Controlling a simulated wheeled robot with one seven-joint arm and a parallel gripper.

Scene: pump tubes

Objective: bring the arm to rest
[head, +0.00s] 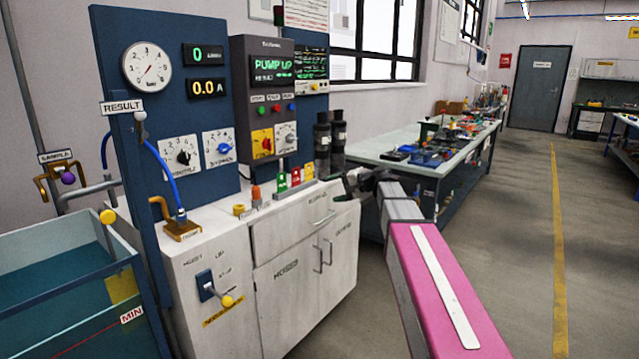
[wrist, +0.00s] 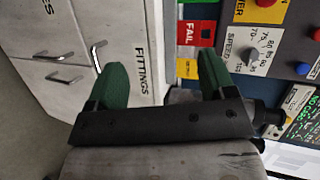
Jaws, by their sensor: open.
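My arm (head: 440,285), with a pink link and a white strip, reaches from the lower right of the head view toward the white cabinet (head: 300,275). My gripper (head: 350,183) is at the cabinet's right end, beside two dark cylinders (head: 330,145), and looks small and partly hidden there. In the wrist view my gripper (wrist: 162,78) shows two green fingers spread apart with nothing between them. The cabinet front with the FITTINGS label (wrist: 141,65) lies behind the fingers. A red FAIL tag (wrist: 187,34) shows beside the right finger.
A blue panel (head: 165,110) with a gauge, displays and knobs stands on the cabinet. A blue tank (head: 70,275) is at the left. A long workbench (head: 400,163) with loose items stands behind my arm. The floor (head: 525,240) at the right is clear.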

